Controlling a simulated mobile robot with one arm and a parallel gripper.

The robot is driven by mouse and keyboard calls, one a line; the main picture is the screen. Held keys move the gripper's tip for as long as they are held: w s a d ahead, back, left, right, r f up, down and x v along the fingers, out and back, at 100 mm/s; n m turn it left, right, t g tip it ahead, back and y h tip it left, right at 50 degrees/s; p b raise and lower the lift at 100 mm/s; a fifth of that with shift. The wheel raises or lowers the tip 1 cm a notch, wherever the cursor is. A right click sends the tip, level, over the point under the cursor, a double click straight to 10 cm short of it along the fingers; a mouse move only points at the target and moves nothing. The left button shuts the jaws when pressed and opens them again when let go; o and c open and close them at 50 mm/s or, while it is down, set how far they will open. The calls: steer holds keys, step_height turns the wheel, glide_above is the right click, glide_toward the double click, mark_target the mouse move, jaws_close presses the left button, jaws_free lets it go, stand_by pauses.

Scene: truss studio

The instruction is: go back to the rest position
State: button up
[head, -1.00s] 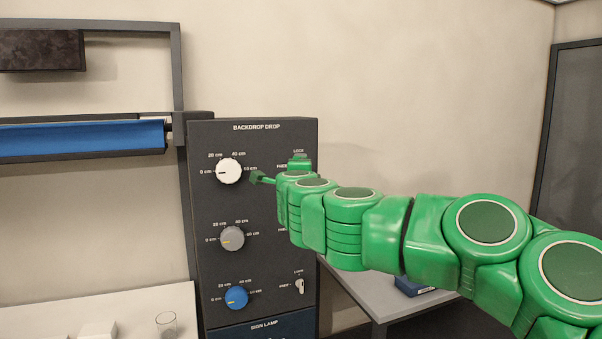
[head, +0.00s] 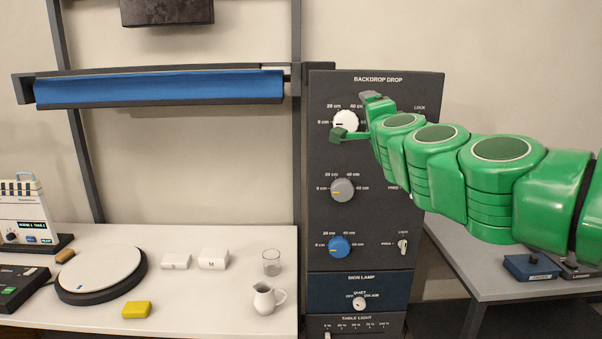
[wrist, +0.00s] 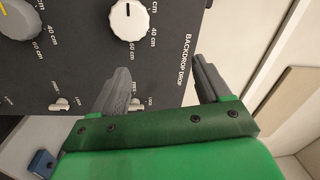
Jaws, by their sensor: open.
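My gripper (head: 355,118) is open and empty at the upper part of the dark control panel (head: 325,200), in front of the white knob (head: 345,121) in the head view. In the wrist view its two grey fingers (wrist: 160,88) stand apart, with nothing between them. The white knob also shows whole in the wrist view (wrist: 128,20), beyond the fingers and apart from them. My green arm reaches in from the right and hides part of the panel's right side.
A grey knob (head: 342,190) and a blue knob (head: 339,246) sit lower on the panel. A white table (head: 215,290) at left holds a turntable (head: 100,270), a yellow block (head: 136,310), a jug (head: 266,298) and a glass (head: 271,262). A grey table (head: 480,280) stands at right.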

steer(key=s+a+f+n+g+y, duration=0.7)
steer(key=s+a+f+n, duration=0.4)
steer(key=a, duration=0.4)
steer(key=s+d+f+n+g+h, duration=0.15)
steer(key=s+f+n+g, duration=0.3)
steer(key=s+f, duration=0.75)
steer(key=s+d+f+g+h, duration=0.3)
steer(key=s+d+f, duration=0.3)
steer(key=s, duration=0.4)
steer(key=s+d+f+g+h, duration=0.3)
steer(key=s+d+f+g, duration=0.3)
steer(key=s, duration=0.4)
steer(key=shift+s+d+f+m, duration=0.25)
steer(key=shift+d+f+m, duration=0.1)
steer(key=shift+d, duration=0.1)
steer(key=shift+c, duration=0.2)
